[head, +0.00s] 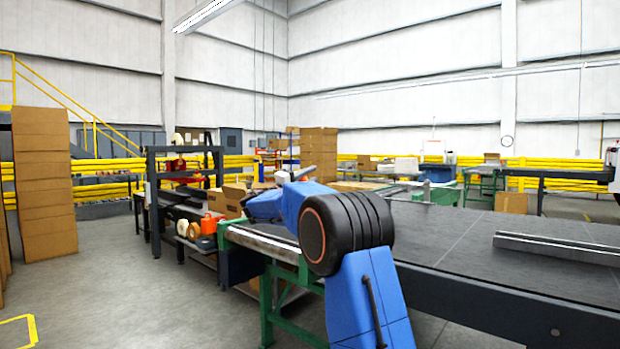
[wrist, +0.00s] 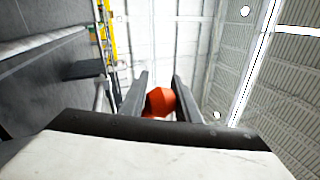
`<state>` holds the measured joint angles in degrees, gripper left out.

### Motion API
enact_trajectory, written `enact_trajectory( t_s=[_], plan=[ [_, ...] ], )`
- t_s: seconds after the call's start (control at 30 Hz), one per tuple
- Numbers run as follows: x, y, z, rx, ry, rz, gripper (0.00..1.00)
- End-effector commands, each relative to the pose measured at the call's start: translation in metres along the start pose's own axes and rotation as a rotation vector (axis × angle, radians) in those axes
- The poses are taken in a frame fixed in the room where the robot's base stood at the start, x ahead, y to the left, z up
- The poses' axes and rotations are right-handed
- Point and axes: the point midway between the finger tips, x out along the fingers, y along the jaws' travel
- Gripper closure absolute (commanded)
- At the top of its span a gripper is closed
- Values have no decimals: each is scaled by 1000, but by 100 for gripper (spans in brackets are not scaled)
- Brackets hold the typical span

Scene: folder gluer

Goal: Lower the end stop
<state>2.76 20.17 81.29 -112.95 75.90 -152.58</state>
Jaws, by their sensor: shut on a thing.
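In the wrist view my gripper (wrist: 159,84) has its two grey fingers on either side of an orange-red knob (wrist: 160,101), and is shut on it. What the knob is fixed to is hidden behind the pale block and dark edge at the bottom of that view. In the head view my blue arm covers the gripper and the knob. I cannot tell for sure which part is the end stop, nor its height.
A long dark conveyor table (head: 450,235) runs to the right, with a metal bar (head: 560,246) across it. A green frame (head: 290,300) stands at its left end. Orange items (head: 208,224) sit on a low shelf. Stacked cartons (head: 44,185) stand far left; grey floor between is clear.

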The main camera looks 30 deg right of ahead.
Motion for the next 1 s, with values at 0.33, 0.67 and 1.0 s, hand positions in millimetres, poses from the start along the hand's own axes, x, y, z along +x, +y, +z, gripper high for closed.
enact_trajectory(
  t_s=[0.33,0.67,1.0],
  plan=[
    [-1,3,0,-3,1,3,53],
    [-25,2,1,-2,-2,3,53],
    [-92,2,0,-2,-2,3,53]
  ],
)
